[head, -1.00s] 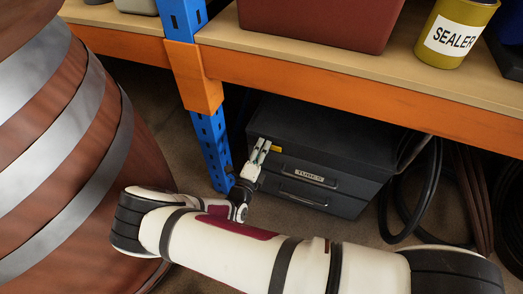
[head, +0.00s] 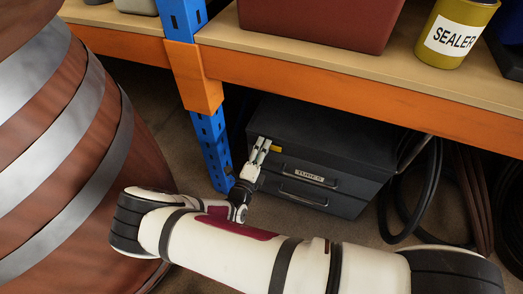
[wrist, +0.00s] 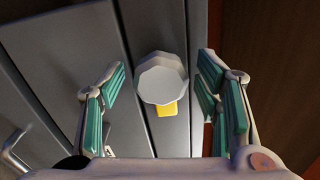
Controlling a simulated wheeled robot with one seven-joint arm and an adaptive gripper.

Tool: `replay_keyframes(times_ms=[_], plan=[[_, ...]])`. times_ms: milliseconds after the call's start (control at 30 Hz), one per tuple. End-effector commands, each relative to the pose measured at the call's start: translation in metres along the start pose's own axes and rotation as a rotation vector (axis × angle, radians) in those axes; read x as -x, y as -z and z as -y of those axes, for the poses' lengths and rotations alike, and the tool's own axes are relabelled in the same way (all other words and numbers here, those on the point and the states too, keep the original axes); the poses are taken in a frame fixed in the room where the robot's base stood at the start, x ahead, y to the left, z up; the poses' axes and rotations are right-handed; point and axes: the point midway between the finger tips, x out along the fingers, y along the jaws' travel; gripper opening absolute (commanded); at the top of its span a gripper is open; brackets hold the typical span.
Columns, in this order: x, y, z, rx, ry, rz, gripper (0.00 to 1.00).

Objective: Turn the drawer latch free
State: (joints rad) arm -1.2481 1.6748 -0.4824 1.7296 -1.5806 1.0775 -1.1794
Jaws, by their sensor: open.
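The dark drawer unit (head: 325,137) stands on the floor under the shelf, with a label reading "TUBES" on its front. In the wrist view the latch (wrist: 161,78) is a pale faceted round knob with a yellow tab (wrist: 167,108) pointing toward the bottom of the picture. My gripper (head: 263,143) is at the upper left of the unit's front and hides the knob in the head view; only some yellow shows beside it. In the wrist view my gripper (wrist: 162,85) is open, with one green-padded finger on each side of the knob and visible gaps between.
A blue upright post (head: 212,145) stands just left of my gripper. An orange shelf beam (head: 350,92) runs above the unit. A large striped barrel (head: 60,150) fills the left. Black hoses (head: 408,215) hang at the unit's right.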

Motion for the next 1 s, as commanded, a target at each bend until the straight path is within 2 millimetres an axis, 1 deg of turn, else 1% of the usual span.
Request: replay_keyframes(times_ms=[167, 400, 500, 600, 767, 1000], plan=[[0.024, -0.001, 0.000, 0.000, -0.002, 0.002, 0.58], [0.073, -0.001, -0.001, 0.000, -0.003, 0.002, 0.58], [0.091, -0.001, 0.000, 0.001, -0.001, 0.002, 0.58], [0.104, -0.001, 0.000, 0.001, -0.002, 0.002, 0.58], [0.115, 0.000, 0.000, 0.001, 0.000, 0.001, 0.58], [0.117, 0.000, 0.000, 0.001, 0.000, 0.000, 0.58]])
